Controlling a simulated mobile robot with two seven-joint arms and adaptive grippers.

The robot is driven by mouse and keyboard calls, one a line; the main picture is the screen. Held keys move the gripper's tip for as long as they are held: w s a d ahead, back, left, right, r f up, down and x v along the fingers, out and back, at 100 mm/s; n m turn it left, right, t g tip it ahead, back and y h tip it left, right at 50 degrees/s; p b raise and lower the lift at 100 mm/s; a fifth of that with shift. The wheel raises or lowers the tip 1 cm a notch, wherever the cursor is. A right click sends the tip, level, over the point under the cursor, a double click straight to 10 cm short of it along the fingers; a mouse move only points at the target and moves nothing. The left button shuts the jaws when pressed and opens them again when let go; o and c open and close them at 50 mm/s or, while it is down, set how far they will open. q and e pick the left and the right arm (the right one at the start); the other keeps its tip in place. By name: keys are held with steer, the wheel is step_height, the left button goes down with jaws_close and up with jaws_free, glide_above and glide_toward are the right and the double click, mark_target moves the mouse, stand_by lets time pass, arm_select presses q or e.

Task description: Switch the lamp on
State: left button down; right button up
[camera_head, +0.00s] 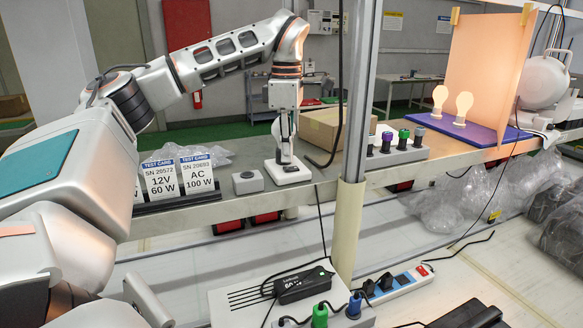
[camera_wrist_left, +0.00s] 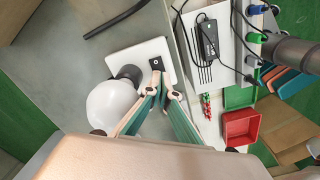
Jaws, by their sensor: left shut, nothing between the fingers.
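The lamp has a white square base (camera_head: 293,172) standing on the bench. It also shows in the left wrist view (camera_wrist_left: 143,54), with a black socket (camera_wrist_left: 130,73) and a white bulb (camera_wrist_left: 112,106) that does not look lit. A small black switch (camera_wrist_left: 157,63) sits on the base beside the socket. My left gripper (camera_head: 287,150) points down over the lamp, shut and empty. In the left wrist view its fingertips (camera_wrist_left: 161,82) are right by the switch; I cannot tell whether they touch it. In the head view the gripper partly hides the bulb. My right gripper is not in view.
A grey button box (camera_head: 247,182) and test cards (camera_head: 178,177) stand left of the lamp. A cardboard box (camera_head: 330,128) lies behind it. A metal post (camera_head: 360,100) rises to the right. Two glowing bulbs (camera_head: 463,106) stand on a blue board farther right.

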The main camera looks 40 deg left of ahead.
mark_target(287, 168)
arm_select(q)
steer(key=shift+f, duration=1.1)
stand_by(0.5)
steer(key=shift+s, duration=0.1)
steer(key=shift+r+p, duration=0.35)
steer(key=shift+r, duration=3.15)
